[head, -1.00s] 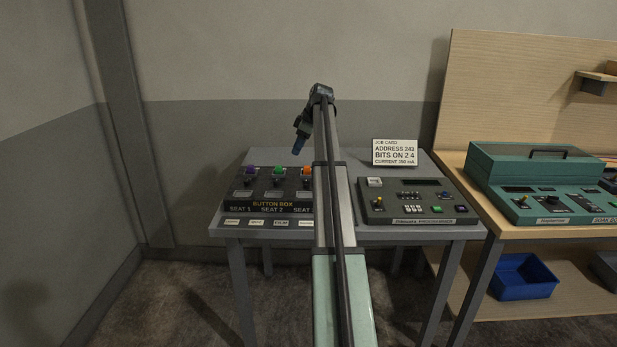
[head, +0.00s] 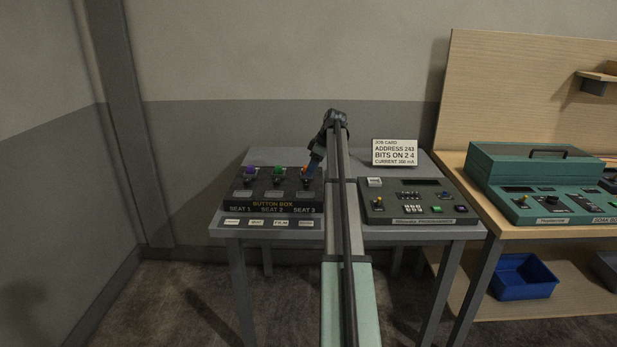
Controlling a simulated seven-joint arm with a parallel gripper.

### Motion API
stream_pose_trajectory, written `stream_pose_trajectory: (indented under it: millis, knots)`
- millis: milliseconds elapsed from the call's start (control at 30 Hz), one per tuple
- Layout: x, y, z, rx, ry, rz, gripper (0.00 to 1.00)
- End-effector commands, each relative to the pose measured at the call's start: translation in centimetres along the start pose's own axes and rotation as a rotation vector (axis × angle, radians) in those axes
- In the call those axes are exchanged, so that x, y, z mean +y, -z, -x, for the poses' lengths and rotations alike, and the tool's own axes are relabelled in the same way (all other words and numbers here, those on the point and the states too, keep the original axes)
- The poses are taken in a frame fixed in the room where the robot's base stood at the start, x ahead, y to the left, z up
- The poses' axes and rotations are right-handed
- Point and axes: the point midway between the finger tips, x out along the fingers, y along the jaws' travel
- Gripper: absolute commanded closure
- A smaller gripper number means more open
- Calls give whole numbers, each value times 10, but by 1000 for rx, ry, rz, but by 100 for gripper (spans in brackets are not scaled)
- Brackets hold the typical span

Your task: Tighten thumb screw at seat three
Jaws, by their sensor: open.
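The button box (head: 272,205) is a dark panel on the left of the grey table, with labels for seat 1, seat 2 and seat 3. Seat three, on the box's right, has an orange button (head: 304,169) with a small dark part below it, too small to make out as a thumb screw. My gripper (head: 311,170) is open and points down at seat three, beside or over the orange button. It hides part of that seat, and I cannot tell whether it touches anything. Seat one has a purple button (head: 249,170) and seat two a green one (head: 277,170).
A programmer unit (head: 410,215) stands on the table's right half, with a job card (head: 394,152) behind it. Several small labelled tiles lie along the table's front edge. A teal console (head: 535,185) sits on the wooden bench at right. A blue bin (head: 525,278) is below.

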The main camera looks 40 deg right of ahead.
Motion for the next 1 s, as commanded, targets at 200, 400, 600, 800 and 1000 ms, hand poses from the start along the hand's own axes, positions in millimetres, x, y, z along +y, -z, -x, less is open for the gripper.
stream_pose_trajectory:
  millis: [200,400,600,800,1000]
  knots:
    - [0,0,-30,0,0,0,47]
    - [0,0,-42,0,-1,0,47]
    - [0,0,-44,0,-1,0,47]
    - [0,0,-44,0,-1,0,53]
    - [0,0,-44,0,-1,0,72]
